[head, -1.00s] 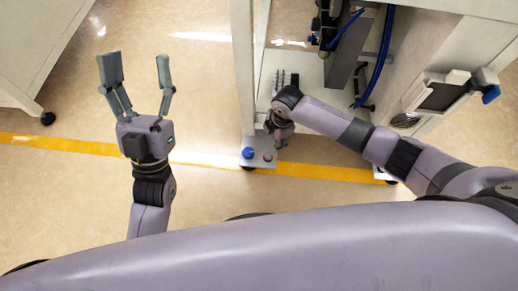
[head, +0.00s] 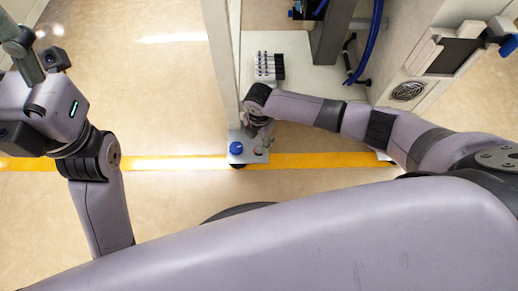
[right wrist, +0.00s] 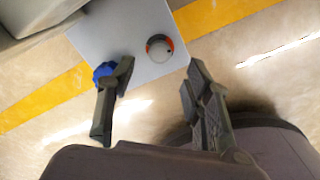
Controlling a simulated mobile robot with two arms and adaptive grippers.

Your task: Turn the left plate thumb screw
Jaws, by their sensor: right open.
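A small pale plate (head: 248,158) at the foot of the upright post carries a blue knob (head: 236,148) on its left and a round knob (head: 258,152) on its right. In the right wrist view the round knob (right wrist: 159,47) is grey with an orange-red ring. There the blue knob (right wrist: 103,72) is partly hidden by the left finger. My right gripper (right wrist: 160,70) is open and empty, its fingers apart over the plate's near edge. It is small and partly hidden in the head view. My left gripper (head: 38,50) is raised at the far left, fingers apart, tips partly cut off.
The white post (head: 222,75) rises beside the plate. Blue hoses (head: 368,50) and a cabinet with a vent (head: 408,91) are at the right. Open floor lies left of the post.

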